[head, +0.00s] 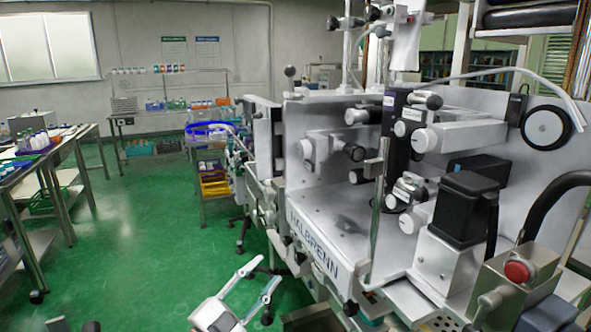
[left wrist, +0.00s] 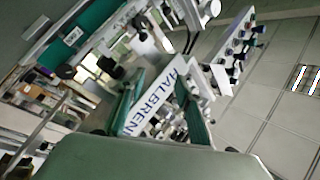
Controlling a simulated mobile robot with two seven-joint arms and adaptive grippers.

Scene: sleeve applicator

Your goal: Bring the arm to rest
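My left gripper (head: 264,274) is at the bottom centre of the head view, in front of the sleeve applicator machine (head: 330,225). Its two pale fingers stand apart with nothing between them. In the left wrist view the fingers (left wrist: 160,112) show as two green-grey pieces spread apart, and the machine's white HALBRENN panel (left wrist: 152,103) lies beyond them in a tilted picture. The gripper looks apart from the machine. My right gripper shows in neither view.
The machine fills the right side, with a red button box (head: 517,272) and a black motor (head: 466,205) near the front. A steel table (head: 60,155) stands at left, and a trolley with yellow bins (head: 214,185) behind. Green floor (head: 150,240) between is clear.

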